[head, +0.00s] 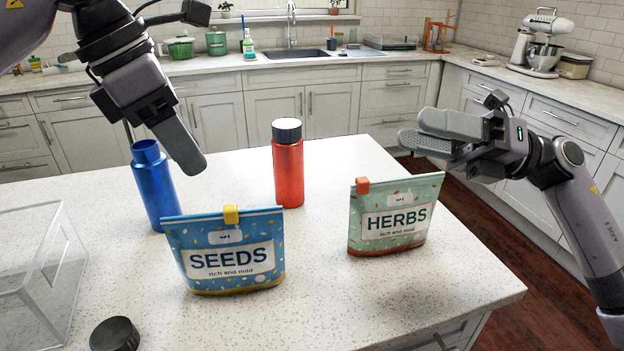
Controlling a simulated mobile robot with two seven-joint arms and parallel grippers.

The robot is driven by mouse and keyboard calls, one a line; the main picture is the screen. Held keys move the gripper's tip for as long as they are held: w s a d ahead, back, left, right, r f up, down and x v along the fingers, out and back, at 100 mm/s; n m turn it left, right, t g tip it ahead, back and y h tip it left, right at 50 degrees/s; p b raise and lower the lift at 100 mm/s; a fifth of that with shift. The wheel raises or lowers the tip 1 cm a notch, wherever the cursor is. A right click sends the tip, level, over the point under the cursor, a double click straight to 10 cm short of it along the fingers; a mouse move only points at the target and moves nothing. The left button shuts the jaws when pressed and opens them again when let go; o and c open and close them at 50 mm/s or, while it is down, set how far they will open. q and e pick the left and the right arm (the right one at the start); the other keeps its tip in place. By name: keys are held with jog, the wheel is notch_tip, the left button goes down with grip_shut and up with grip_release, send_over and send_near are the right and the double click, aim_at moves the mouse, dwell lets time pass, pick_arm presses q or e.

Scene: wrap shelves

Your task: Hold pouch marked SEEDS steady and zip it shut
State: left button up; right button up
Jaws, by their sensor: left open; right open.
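The blue pouch marked SEEDS (228,262) stands upright at the front middle-left of the white island top. Its yellow zip slider (231,214) sits on the top edge, a little right of its middle. My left gripper (165,150) is above and behind the pouch, pointing down, open and empty, apart from it. One of its fingers shows broad in front; the other is mostly hidden. My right gripper (420,133) is at the right, above and behind the HERBS pouch, fingers pointing left, open and empty.
A green HERBS pouch (393,220) with an orange slider stands to the right. A blue open-necked bottle (155,190) and a red bottle with a black cap (288,170) stand behind. A clear box (30,285) and a black lid (115,335) are at front left. The front right is clear.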

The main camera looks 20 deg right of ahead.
jog(key=w+a+f+n+g+h, duration=0.2)
jog(key=a+n+g, duration=0.3)
jog(key=a, duration=0.4)
jog(key=n+h, duration=0.4)
jog(key=n, duration=0.2)
send_near(265, 208)
jog(key=a, duration=0.3)
jog(key=shift+n, duration=0.3)
jog(key=shift+x, duration=3.5)
jog(key=shift+w+f, duration=0.1)
jog(key=shift+w, duration=0.05)
jog(key=shift+d, duration=0.1)
grip_shut()
pick_arm(q)
jog(key=shift+o, duration=0.4)
jog(key=m+g+h, duration=0.2)
jog(key=m+h, duration=0.1)
jog(key=h, duration=0.2)
send_near(231, 214)
jog(key=x, duration=0.5)
jog(key=w+x, duration=0.1)
jog(key=x, duration=0.2)
jog(key=shift+f, duration=0.2)
